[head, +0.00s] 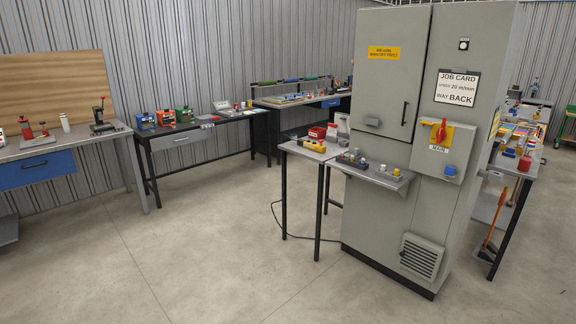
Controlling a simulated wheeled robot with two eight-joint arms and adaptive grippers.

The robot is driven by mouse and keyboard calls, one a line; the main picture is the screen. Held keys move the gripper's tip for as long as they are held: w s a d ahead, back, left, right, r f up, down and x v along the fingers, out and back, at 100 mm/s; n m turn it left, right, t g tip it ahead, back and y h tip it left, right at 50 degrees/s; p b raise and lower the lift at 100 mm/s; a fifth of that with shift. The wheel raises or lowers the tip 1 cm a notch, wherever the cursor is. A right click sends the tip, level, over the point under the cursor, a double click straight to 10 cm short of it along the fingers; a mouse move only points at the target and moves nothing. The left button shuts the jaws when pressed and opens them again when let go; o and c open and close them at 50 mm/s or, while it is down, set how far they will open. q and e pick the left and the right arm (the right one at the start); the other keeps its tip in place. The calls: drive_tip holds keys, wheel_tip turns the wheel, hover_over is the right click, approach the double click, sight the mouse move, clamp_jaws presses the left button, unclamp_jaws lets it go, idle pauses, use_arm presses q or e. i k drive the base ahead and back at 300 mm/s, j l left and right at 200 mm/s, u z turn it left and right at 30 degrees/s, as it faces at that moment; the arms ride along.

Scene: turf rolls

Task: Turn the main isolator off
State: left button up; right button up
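The main isolator is a red rotary handle (440,131) on a yellow plate (435,143), above a label reading MAIN. It sits on a grey box on the front of a tall grey cabinet (385,215), right of centre in the head view. The handle looks roughly upright and slightly tilted; its exact setting is too small to read. Neither of my grippers shows in the head view.
A small shelf (398,184) with several small parts juts from the cabinet front, left of the isolator. A narrow side table (307,152) stands left of the cabinet, with a cable on the floor. Benches (180,131) line the back wall. The floor (200,260) in front is clear.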

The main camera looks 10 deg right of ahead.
sight(441, 134)
drive_tip(key=i+z, duration=0.35)
drive_tip(key=i, duration=0.3)
drive_tip(key=i+j+z, duration=0.2)
drive_tip(key=i+z, duration=0.2)
drive_tip(key=i, duration=0.2)
drive_tip(key=i+l+z, duration=0.15)
drive_tip(key=i+z, duration=0.15)
drive_tip(key=i, duration=0.45)
drive_tip(key=i+z, duration=0.3)
drive_tip(key=i, duration=0.45)
